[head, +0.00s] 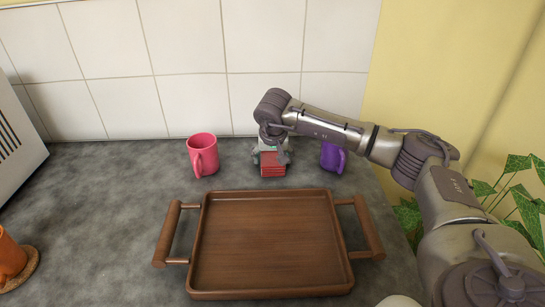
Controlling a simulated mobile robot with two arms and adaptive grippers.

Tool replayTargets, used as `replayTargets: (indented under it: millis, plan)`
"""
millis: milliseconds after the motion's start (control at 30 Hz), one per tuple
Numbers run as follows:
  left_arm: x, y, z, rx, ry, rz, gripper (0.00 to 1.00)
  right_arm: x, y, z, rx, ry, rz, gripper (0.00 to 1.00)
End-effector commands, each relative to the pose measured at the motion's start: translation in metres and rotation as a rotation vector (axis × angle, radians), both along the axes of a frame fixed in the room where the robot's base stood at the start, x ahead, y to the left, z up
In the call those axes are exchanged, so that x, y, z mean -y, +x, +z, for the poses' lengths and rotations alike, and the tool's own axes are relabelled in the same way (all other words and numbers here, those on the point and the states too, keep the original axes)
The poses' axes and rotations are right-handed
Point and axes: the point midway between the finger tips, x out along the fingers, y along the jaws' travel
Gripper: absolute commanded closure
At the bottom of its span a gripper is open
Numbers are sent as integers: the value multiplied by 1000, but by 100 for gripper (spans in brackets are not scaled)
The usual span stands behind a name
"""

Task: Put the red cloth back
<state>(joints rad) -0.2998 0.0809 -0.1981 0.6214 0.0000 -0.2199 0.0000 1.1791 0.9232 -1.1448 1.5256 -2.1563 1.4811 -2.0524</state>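The red cloth (272,170) is a small folded block of red layers on the grey counter near the tiled wall, between a pink mug and a purple mug. My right gripper (272,158) points down at it from above, with a finger at each side of its upper part. I cannot tell whether the fingers press on the cloth or whether it is clear of the counter. The arm hides what is behind it. My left gripper is not in view.
The pink mug (202,155) stands left of the cloth, the purple mug (333,157) right of it. An empty wooden tray (268,240) lies in front. An orange mug (10,257) on a coaster and a white appliance (18,165) are at the left. A plant (515,195) is at right.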

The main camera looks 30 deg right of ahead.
Motion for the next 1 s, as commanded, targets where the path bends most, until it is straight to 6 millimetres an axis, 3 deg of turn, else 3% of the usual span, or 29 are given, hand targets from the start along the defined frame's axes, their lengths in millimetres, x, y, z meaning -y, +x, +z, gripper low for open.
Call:
replayTargets:
  millis: [467,1000]
  plan:
    - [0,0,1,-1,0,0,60,-1,-1,9,3,1,0,8]
    - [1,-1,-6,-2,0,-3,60,-21,-34,103,2,0,-1,8]
